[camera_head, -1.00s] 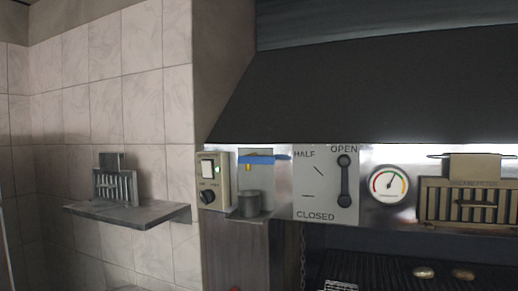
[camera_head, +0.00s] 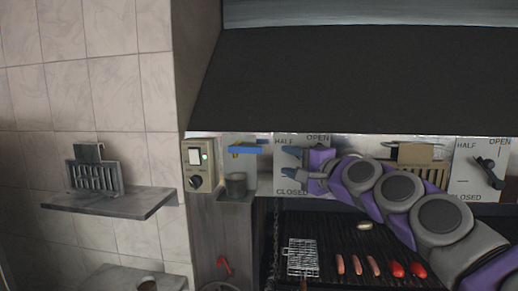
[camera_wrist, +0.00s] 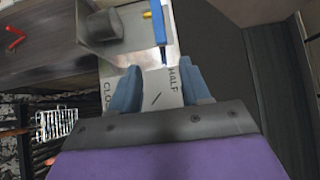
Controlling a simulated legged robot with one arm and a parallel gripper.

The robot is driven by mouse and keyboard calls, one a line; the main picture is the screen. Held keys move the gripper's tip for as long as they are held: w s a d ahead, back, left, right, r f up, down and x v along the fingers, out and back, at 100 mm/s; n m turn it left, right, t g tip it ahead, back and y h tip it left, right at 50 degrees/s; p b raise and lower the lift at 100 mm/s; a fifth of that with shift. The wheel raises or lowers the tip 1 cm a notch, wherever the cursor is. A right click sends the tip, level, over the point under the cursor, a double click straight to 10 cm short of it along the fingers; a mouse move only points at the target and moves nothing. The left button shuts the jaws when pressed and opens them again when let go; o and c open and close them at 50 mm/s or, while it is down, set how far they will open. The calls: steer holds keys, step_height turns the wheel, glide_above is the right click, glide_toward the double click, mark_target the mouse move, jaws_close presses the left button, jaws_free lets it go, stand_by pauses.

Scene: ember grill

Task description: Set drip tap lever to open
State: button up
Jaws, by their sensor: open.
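The drip tap has a blue lever (camera_head: 245,150) lying level across the top of a small brass tap (camera_head: 236,155) on the steel panel. In the wrist view the blue lever (camera_wrist: 159,22) shows as a bar beside the brass body (camera_wrist: 147,14), its end toward my gripper. My gripper (camera_head: 287,163) is to the right of the lever, in front of the HALF/OPEN/CLOSED plate. In the wrist view my gripper (camera_wrist: 160,78) has its fingers apart with nothing between them. It does not touch the lever. A metal pot (camera_head: 236,184) stands below the tap.
A control box (camera_head: 199,165) with a green light is left of the tap. The grill (camera_head: 325,232) holds sausages and a wire basket (camera_head: 301,257) below my arm. A second lever plate (camera_head: 464,184) is at right. A shelf (camera_head: 110,204) juts out at left.

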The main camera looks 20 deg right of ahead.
glide_toward(253, 152)
steer(key=w+a, duration=0.3)
steer(key=w, duration=0.2)
steer(key=w+p, duration=0.1)
steer(key=w, duration=0.2)
steer(key=w+a+p, duration=0.1)
steer(key=w, duration=0.1)
steer(key=shift+w+r, duration=0.2)
steer(key=shift+w, duration=0.1)
steer(key=d, duration=0.3)
steer(key=shift+d+f, duration=0.2)
steer(key=shift+d, duration=0.2)
steer(key=shift+c, duration=1.1)
steer(key=shift+d, duration=0.25)
steer(key=shift+c, duration=0.7)
steer(key=shift+a, duration=1.15)
jaws_close()
